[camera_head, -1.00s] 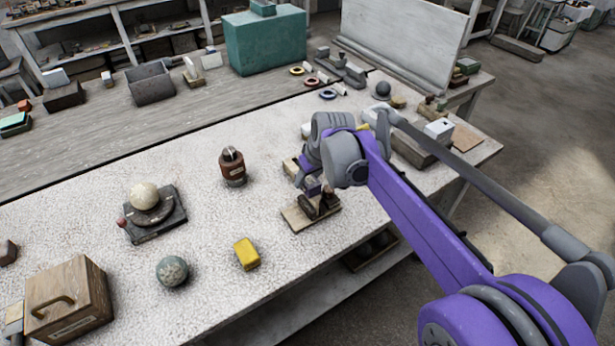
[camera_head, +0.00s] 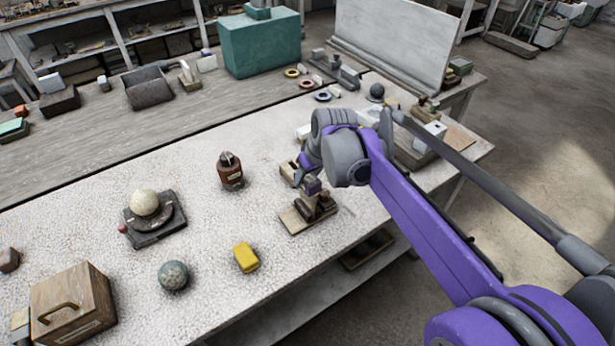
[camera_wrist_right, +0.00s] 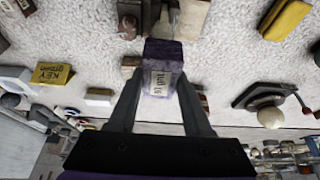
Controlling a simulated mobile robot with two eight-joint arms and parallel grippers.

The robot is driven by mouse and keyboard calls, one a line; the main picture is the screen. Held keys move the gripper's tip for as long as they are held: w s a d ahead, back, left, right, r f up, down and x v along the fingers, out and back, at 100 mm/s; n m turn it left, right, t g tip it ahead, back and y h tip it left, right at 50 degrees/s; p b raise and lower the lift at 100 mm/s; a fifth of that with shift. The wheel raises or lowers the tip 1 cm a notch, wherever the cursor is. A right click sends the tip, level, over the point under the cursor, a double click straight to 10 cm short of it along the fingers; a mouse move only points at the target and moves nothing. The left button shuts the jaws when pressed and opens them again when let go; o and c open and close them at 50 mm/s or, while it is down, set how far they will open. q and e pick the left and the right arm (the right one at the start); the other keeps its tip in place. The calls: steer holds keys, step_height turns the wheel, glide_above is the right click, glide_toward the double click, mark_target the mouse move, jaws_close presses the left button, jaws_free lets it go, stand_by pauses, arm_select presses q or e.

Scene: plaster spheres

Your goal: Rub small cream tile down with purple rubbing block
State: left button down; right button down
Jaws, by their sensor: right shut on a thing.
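My right gripper (camera_head: 312,184) comes in over the white speckled bench and is shut on a purple rubbing block (camera_wrist_right: 165,55). In the right wrist view the block carries a pale label and sits between the two fingertips (camera_wrist_right: 160,82). A pale tan flat piece (camera_head: 291,221), which may be the small cream tile, lies on the bench below the gripper, beside a small dark brown fixture (camera_head: 326,203). It seems to show at the top of the right wrist view (camera_wrist_right: 192,16). I cannot tell whether the block touches it. My left gripper is not in view.
A yellow block (camera_head: 246,258), a green-grey sphere (camera_head: 173,275) and a brown jar (camera_head: 230,171) stand left of the gripper. A cream sphere (camera_head: 144,202) rests on a dark stand. A wooden box (camera_head: 74,302) is at front left. Clear bench lies between them.

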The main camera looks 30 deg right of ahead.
steer(key=shift+s, duration=0.1)
steer(key=shift+r, duration=0.35)
step_height(320, 180, up, 3)
steer(key=p, duration=0.2)
steer(key=shift+r+p, duration=0.2)
steer(key=shift+p, duration=0.15)
steer(key=shift+f, duration=0.1)
steer(key=shift+d, duration=0.1)
